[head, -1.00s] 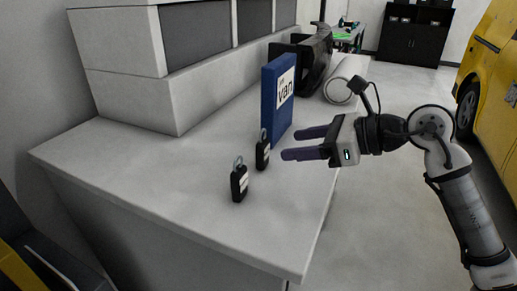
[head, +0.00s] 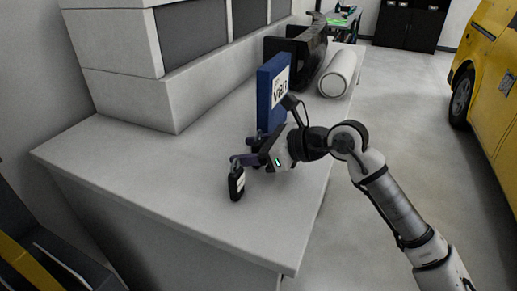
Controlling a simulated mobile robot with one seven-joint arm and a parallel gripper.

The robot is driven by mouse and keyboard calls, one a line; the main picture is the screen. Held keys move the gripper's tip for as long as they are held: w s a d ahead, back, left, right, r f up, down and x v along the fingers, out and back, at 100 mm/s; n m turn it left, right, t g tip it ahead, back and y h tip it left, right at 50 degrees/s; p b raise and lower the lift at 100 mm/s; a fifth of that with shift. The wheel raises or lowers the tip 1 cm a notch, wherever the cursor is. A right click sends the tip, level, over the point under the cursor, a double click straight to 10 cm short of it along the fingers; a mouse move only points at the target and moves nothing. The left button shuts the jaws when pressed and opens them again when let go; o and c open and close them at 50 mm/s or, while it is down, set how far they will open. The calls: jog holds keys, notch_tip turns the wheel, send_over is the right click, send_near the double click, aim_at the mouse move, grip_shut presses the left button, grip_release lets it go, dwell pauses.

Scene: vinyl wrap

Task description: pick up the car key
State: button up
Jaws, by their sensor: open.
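A black car key (head: 237,186) with a pale label and a ring at its top stands upright on the white counter (head: 150,175). My gripper (head: 242,151) is open, with its dark fingers pointing left, just above and behind this key in the picture. The fingertips overlap the key's ring in the picture; I cannot tell whether they touch it. A second, similar black key seen earlier is hidden now behind my gripper.
A blue "van" binder (head: 270,95) stands upright close behind my gripper. A black holder (head: 297,50) and a white roll (head: 338,74) are farther back. A white raised block (head: 120,85) borders the counter's left. The counter's front is clear.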

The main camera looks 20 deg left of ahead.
jog(key=shift+c, duration=0.2)
jog(key=c, duration=1)
jog(key=shift+r, duration=0.15)
notch_tip(320, 180, up, 20)
jog(key=b, duration=0.3)
